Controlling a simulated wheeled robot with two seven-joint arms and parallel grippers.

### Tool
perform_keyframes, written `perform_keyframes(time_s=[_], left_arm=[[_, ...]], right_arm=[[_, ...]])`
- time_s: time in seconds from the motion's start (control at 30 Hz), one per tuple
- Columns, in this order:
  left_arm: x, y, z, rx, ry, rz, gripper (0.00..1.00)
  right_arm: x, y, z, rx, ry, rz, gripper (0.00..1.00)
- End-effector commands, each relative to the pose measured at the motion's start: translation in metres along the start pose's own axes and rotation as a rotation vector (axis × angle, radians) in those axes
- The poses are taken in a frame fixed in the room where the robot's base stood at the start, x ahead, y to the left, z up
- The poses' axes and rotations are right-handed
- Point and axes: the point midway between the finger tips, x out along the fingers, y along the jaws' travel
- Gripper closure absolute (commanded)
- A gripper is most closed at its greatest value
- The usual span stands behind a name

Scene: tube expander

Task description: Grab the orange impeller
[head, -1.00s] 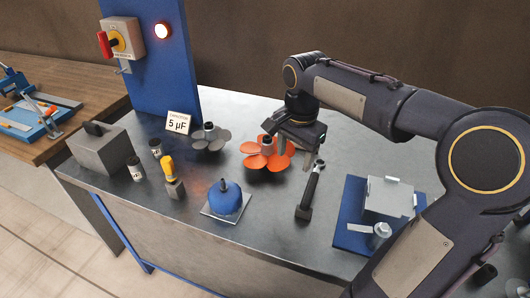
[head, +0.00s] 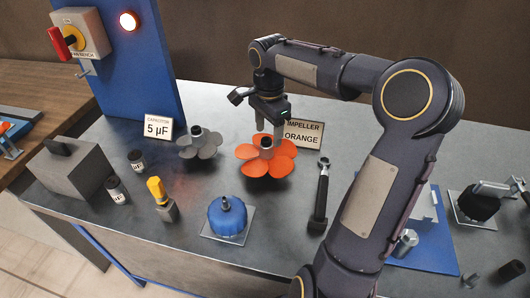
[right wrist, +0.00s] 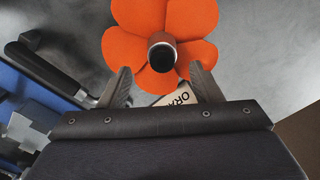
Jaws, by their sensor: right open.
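The orange impeller (head: 267,160) lies on the grey metal bench, with a dark hub standing up at its middle. In the right wrist view the impeller (right wrist: 140,50) is at the top, and its hub (right wrist: 162,56) lies ahead of and between the fingers. My right gripper (head: 268,130) is open, above and just behind the impeller in the head view. Its two fingertips (right wrist: 158,80) stand apart on either side of the hub's line, with nothing held. I cannot tell whether a finger touches a petal. My left gripper is not in view.
A grey impeller (head: 199,146) lies to the left. A sign reading "IMPELLER ORANGE" (head: 305,134) stands behind right. A dark-handled tool (head: 319,195) lies close on the right, a blue domed part (head: 227,216) in front, and a blue panel (head: 118,60) behind left.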

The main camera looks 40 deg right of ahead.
Motion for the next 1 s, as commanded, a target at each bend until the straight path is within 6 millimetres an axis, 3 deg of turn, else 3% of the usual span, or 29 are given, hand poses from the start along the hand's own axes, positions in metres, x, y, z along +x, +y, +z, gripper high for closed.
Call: perform_keyframes(time_s=[0.23,0.57,0.9,1.0], left_arm=[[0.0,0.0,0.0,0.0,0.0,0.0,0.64],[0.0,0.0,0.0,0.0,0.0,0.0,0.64],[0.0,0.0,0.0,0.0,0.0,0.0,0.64],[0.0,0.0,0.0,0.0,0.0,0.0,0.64]], right_arm=[[0.037,-0.001,0.005,-0.001,-0.002,0.003,0.42],[0.042,-0.001,0.005,-0.001,-0.001,0.0,0.43],[0.042,-0.001,0.005,-0.001,-0.001,0.0,0.88],[0.042,-0.002,0.005,-0.001,0.0,-0.001,0.97]])
